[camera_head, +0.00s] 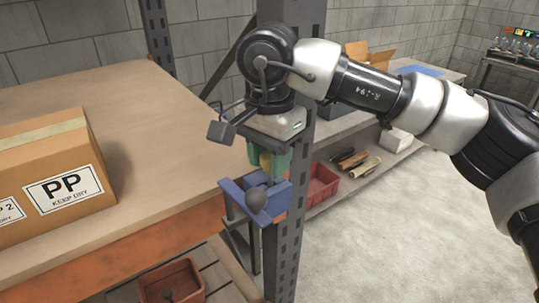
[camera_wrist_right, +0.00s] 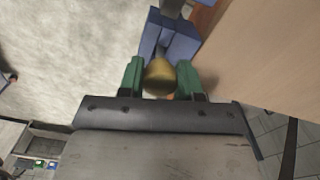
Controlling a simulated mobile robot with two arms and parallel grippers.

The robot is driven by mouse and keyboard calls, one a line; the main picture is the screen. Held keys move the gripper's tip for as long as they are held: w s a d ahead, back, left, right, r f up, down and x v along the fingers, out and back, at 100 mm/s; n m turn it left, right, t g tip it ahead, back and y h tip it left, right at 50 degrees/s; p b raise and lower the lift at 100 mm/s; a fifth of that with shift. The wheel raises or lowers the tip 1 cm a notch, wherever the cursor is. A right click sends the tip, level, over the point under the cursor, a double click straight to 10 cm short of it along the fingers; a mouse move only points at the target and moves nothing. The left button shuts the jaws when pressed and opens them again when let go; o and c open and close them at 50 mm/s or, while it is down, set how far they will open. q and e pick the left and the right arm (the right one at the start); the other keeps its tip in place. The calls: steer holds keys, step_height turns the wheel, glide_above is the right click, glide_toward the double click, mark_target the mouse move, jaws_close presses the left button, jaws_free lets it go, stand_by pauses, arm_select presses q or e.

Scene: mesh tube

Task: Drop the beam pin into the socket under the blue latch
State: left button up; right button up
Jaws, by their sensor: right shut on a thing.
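My right gripper (camera_head: 267,160) points down beside the grey upright post, its green fingers shut on a brass-yellow rounded piece, which I take as the beam pin (camera_wrist_right: 159,77). In the wrist view the pin sits between the two green fingers (camera_wrist_right: 159,82). The blue latch (camera_head: 240,199) is on the post just below the fingers; it also shows beyond the pin in the wrist view (camera_wrist_right: 181,46). The socket is hidden, and I cannot tell whether the pin touches the latch. My left gripper is not in view.
The perforated post (camera_head: 286,245) stands against the corner of a wooden table (camera_head: 150,105). A cardboard box (camera_head: 50,175) is on the table. Red bins (camera_head: 322,183) sit on shelves behind and below (camera_head: 171,283). The floor at right is clear.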

steer(key=shift+f+b, duration=0.95)
steer(key=shift+f, duration=0.4)
steer(key=o, duration=1)
steer(key=shift+r, duration=0.15)
step_height(320, 180, up, 11)
steer(key=shift+f+b, duration=0.2)
steer(key=shift+b, duration=0.3)
steer(key=shift+f, duration=0.1)
